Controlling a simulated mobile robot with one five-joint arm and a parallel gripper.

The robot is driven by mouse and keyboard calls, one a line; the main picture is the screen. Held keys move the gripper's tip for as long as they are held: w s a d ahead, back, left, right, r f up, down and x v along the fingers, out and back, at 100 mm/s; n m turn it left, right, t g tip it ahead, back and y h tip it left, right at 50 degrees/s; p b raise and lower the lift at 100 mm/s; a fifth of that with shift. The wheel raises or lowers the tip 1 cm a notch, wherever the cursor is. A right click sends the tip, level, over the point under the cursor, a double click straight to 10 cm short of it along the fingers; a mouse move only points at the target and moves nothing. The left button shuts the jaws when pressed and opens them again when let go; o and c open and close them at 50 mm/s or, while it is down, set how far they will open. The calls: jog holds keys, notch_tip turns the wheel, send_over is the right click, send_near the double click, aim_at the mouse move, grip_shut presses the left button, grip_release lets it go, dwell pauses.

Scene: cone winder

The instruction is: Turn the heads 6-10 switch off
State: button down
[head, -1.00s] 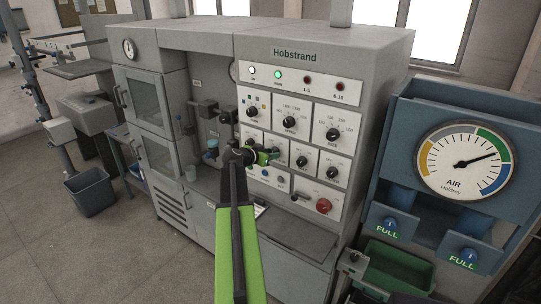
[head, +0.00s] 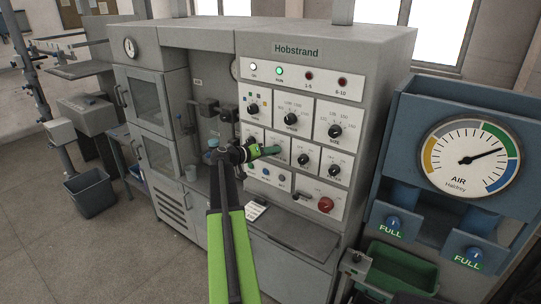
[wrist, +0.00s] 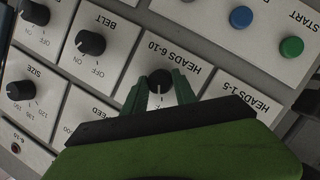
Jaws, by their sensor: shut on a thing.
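The heads 6-10 switch (wrist: 160,78) is a round black knob on a white plate labelled HEADS 6-10, upside down in the wrist view. My gripper (wrist: 161,88) has its two green fingers shut on this knob, one on each side. The knob's pointer is not clear enough to read. In the head view my gripper (head: 272,151) is at the control panel's small-knob row and hides the switch. The 6-10 lamp (head: 342,82) on the top strip looks dark red.
The belt knob (wrist: 91,43) sits beside the switch, with the size knob (wrist: 21,89) close by. The heads 1-5 plate (wrist: 240,98) adjoins on the other side. Blue (wrist: 241,17) and green (wrist: 291,47) buttons lie near. A red knob (head: 325,204) is lower on the panel.

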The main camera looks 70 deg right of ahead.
jog(key=shift+d+n, duration=0.1)
jog(key=shift+n, duration=0.2)
jog(key=c, duration=1)
grip_release()
jog(key=shift+d, duration=0.1)
jog(key=p+v, duration=0.4)
jog(key=v, duration=1.3)
jog(key=shift+w+a+f, duration=0.15)
jog(key=shift+w+a, duration=0.15)
jog(key=shift+a, duration=0.05)
